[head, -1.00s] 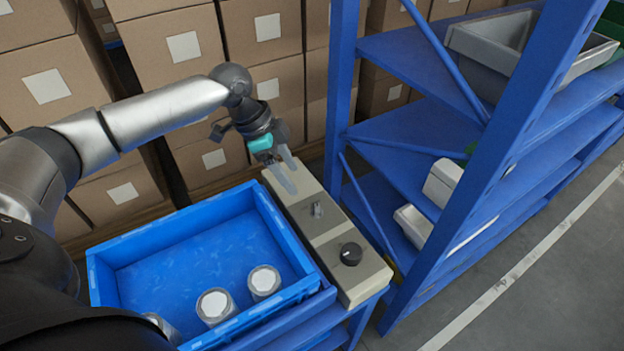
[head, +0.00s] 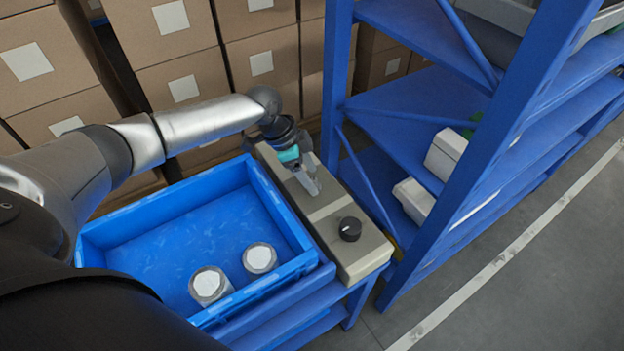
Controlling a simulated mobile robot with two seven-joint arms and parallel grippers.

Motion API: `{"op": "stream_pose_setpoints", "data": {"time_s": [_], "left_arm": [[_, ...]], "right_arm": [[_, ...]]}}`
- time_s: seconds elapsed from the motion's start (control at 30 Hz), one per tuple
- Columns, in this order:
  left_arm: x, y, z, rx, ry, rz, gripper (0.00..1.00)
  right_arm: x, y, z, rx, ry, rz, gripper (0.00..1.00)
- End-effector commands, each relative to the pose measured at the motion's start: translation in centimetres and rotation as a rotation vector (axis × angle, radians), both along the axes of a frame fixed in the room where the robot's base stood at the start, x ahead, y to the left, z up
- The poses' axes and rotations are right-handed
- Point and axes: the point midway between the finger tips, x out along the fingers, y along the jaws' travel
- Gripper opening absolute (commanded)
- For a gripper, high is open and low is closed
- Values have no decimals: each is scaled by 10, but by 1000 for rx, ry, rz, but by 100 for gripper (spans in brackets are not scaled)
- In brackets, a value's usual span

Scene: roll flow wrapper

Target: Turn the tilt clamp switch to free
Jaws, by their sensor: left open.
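A beige control box (head: 358,262) stands on the blue bench beside the blue crate. A round black knob (head: 350,229) with a small pale mark sits on its near part. A small grey lever switch, seen earlier on the middle of the box, is now hidden behind my left gripper's fingers. No label is readable, so I cannot tell which control is the tilt clamp switch from its marking. My left gripper (head: 313,189) is open, pointing down over the middle of the box, beyond the black knob. Whether its fingers touch the switch is not clear. My right gripper is not in view.
The blue crate (head: 112,232) left of the box holds white-topped cylinders (head: 210,285). A blue shelf rack (head: 415,106) with pale bins stands close on the right. Stacked cartons (head: 255,75) fill the back. Open floor lies at the lower right.

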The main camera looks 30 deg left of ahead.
Motion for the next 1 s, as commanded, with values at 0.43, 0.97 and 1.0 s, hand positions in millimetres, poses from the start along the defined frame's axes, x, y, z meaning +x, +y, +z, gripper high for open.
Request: {"op": "stream_pose_setpoints", "data": {"time_s": [0.43,0.97,1.0], "left_arm": [[3,-4,-12,2,-1,-1,70],[2,-4,-12,1,0,0,12],[2,-4,-12,1,0,0,7]], "right_arm": [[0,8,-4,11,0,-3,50],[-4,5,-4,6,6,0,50],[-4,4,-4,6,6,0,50]]}}
